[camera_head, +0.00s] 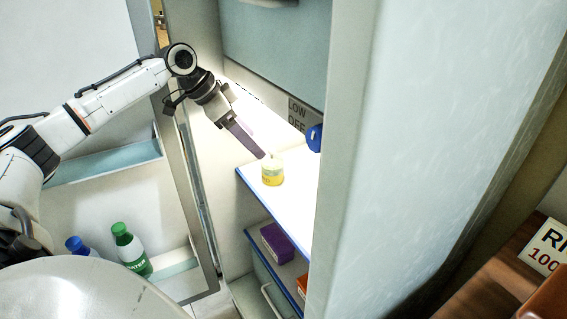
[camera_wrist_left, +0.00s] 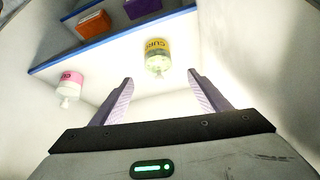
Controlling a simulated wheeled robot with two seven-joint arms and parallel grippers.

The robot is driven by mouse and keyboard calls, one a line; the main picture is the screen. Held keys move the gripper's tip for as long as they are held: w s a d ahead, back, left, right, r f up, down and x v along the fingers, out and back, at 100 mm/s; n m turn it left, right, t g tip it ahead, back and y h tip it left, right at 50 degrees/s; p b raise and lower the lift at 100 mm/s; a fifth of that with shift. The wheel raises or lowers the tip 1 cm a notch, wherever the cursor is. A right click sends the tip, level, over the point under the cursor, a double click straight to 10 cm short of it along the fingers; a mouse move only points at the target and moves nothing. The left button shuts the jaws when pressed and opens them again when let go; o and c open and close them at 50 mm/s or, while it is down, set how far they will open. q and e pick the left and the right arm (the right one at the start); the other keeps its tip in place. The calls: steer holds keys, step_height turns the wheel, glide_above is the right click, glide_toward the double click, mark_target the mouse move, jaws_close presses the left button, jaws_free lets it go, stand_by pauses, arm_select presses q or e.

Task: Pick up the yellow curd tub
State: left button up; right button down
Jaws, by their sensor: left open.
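The yellow curd tub (camera_head: 272,172) stands upright on the white fridge shelf (camera_head: 290,205), near its left end. In the left wrist view the tub (camera_wrist_left: 157,47) appears upside down, with its CURD label towards the camera. My left gripper (camera_head: 258,150) reaches in from the upper left, with its fingertips close to the tub in the head view. In the left wrist view the gripper (camera_wrist_left: 160,77) is open and empty. The tub shows centred in the gap, just beyond the fingertips. My right gripper is not in view.
A pink-labelled tub (camera_wrist_left: 70,87) stands on the same shelf. A purple box (camera_head: 277,242) and an orange box (camera_wrist_left: 94,24) lie on the shelf below. A blue knob (camera_head: 314,138) is on the back wall. The open fridge door holds bottles (camera_head: 131,247).

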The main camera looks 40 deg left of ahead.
mark_target(270, 158)
arm_select(q)
steer(key=x, duration=1)
steer(key=shift+d+b, duration=0.2)
steer(key=shift+b, duration=0.1)
steer(key=c, duration=1.1)
steer(key=shift+c, duration=0.7)
steer(key=shift+r, duration=0.1)
